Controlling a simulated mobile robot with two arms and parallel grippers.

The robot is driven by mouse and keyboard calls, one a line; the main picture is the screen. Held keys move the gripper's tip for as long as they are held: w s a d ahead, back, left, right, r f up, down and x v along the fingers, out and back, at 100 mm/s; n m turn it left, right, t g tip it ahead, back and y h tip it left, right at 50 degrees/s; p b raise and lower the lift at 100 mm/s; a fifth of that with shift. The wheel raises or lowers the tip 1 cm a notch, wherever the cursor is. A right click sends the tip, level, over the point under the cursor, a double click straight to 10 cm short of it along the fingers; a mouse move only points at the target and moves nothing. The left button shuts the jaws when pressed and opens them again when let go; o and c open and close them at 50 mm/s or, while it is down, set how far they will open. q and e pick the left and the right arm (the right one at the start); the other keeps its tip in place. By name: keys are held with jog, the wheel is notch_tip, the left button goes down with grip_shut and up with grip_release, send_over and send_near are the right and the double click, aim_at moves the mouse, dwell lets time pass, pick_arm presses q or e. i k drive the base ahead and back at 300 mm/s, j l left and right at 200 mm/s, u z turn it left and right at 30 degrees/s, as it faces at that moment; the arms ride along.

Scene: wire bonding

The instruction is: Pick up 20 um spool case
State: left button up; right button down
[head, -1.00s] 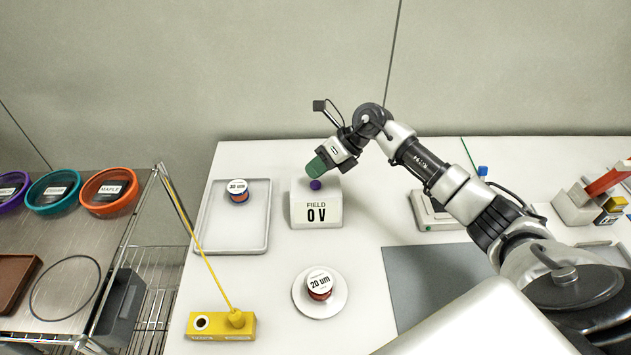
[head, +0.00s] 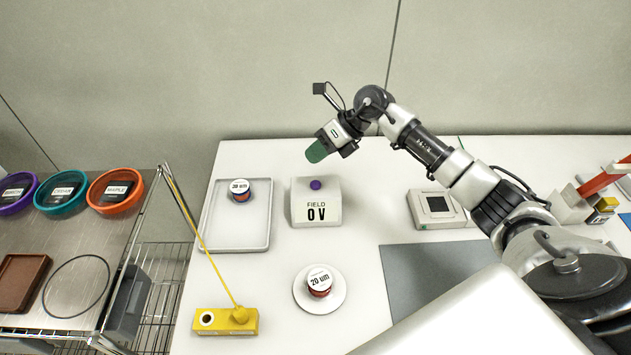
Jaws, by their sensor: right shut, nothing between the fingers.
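The 20 um spool case (head: 319,282) has a white labelled lid and a dark red side. It sits on a round white dish (head: 306,304) at the front middle of the white table. My right gripper (head: 317,153), with green fingertips, is shut and empty. It is raised above the back of the table, behind and above the FIELD 0 V box, well away from the spool case. My left gripper is not in view.
The white box (head: 318,211) reading FIELD 0 V has a purple knob on top. Left of it, a tray (head: 235,237) holds a 30 um spool (head: 239,190). A yellow block (head: 225,321) with a slanted rod stands front left. A grey mat (head: 440,275) lies right of the dish.

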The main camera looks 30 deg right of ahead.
aim_at(319, 281)
jog(key=k, duration=2)
